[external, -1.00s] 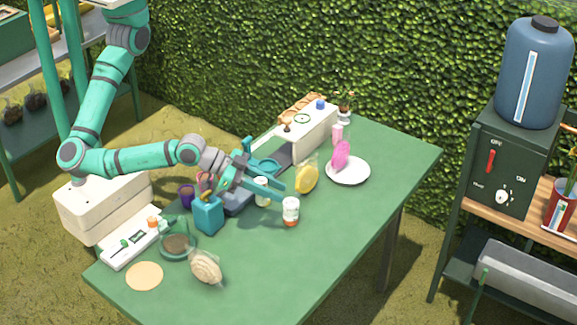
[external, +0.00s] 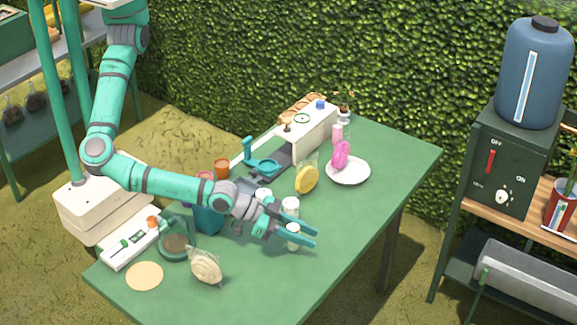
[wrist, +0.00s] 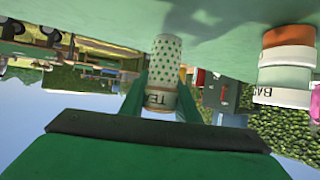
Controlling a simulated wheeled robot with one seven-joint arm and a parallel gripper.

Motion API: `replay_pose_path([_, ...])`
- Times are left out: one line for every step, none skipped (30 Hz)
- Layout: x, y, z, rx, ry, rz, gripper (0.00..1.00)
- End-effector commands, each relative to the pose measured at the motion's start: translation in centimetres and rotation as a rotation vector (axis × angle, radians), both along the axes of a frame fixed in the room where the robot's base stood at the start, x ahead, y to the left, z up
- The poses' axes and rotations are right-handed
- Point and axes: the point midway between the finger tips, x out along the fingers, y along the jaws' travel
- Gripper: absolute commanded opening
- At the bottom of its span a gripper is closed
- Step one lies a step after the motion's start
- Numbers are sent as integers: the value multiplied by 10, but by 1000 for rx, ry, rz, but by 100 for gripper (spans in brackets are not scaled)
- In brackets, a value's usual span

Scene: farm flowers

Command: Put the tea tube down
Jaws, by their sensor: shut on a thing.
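The tea tube (wrist: 162,73) is a pale cylinder with green dots and a "TE…" label, seen between my fingers in the wrist view, which looks upside down. In the external view, the tube (external: 293,237) is a small whitish cylinder between the fingers. My gripper (external: 309,246) is shut on it, low over the table's right-middle part; the fingers also show in the wrist view (wrist: 163,98). The tube looks roughly upright. I cannot tell whether its base touches the green table (external: 335,270).
A white and orange jar (external: 290,206) stands close behind the tube; a jar also shows in the wrist view (wrist: 285,77). A yellow bag (external: 307,178), a white plate (external: 348,171) and a beige bag (external: 206,267) stand around. The table's front right is clear.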

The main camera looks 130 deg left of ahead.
Motion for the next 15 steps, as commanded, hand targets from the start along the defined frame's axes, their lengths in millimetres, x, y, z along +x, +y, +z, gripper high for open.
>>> replay_pose_path([0, 1, -8, 1, 1, 0, 6])
replay_pose_path([0, 1, -12, 0, 1, 1, 6])
replay_pose_path([0, 1, -16, 0, 1, 1, 6])
replay_pose_path([0, 1, -18, 0, 0, 1, 6])
replay_pose_path([0, 1, -19, 1, -1, 1, 6])
replay_pose_path([0, 1, -19, 1, -1, 1, 6])
replay_pose_path([0, 1, -19, 1, -1, 1, 6])
replay_pose_path([0, 1, -19, 1, -1, 1, 6])
replay_pose_path([-1, 1, -19, 1, -1, 1, 6])
replay_pose_path([-1, 1, -19, 1, -1, 1, 6])
replay_pose_path([-1, 1, -19, 1, -1, 1, 6])
replay_pose_path([-1, 1, -19, 1, -1, 1, 6])
replay_pose_path([-1, 1, -20, 1, -1, 1, 6])
replay_pose_path([-1, 1, -21, 1, -1, 1, 6])
replay_pose_path([-1, 1, -22, 1, -1, 1, 6])
